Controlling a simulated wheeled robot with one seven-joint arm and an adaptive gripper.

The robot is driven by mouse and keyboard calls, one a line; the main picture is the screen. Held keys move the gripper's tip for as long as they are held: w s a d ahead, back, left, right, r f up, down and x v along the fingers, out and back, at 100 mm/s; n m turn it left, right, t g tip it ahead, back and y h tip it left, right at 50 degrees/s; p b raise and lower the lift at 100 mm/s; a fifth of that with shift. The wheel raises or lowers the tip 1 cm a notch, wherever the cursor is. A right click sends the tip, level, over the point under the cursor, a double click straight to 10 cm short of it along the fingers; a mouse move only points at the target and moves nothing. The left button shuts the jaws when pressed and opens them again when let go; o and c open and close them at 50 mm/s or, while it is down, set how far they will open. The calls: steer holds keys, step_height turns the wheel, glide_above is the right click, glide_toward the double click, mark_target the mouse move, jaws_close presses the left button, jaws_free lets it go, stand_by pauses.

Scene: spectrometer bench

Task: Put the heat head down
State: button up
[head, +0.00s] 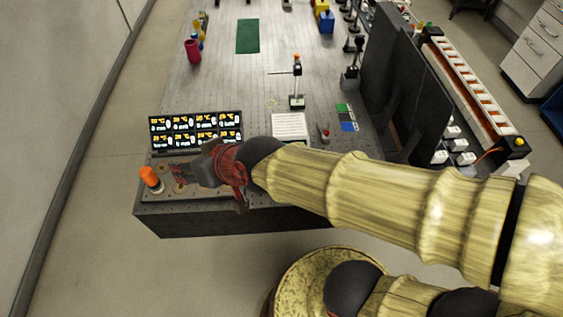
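An orange-capped cylinder with a grey lower part (150,179) is at the near left corner of the bench, leaning a little left in the picture. It may be the heat head, but I cannot tell for sure. A gap seems to show between the fingers and the orange-capped cylinder. The fingers are small and dark, so I cannot tell whether they are open or hold something. My wrist hides part of the board below.
A display panel with yellow readouts (196,131) stands just behind my gripper. A white sheet (290,126), a post with an orange top (297,80) and a red cup (192,52) are farther back. Black panels (400,85) stand at right. The middle of the bench (235,80) is mostly clear.

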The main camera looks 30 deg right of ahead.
steer(key=s+d+r+m+g+h, duration=0.1)
steer(key=s+d+h, duration=0.1)
steer(key=s+d, duration=0.3)
steer(key=s+d+r+m+g+h, duration=0.1)
steer(key=s+d, duration=0.5)
steer(key=d, duration=0.7)
steer(key=shift+s+d+g+h, duration=0.3)
steer(key=shift+g+h, duration=0.3)
steer(key=shift+h, duration=0.3)
steer(key=shift+w+r, duration=0.1)
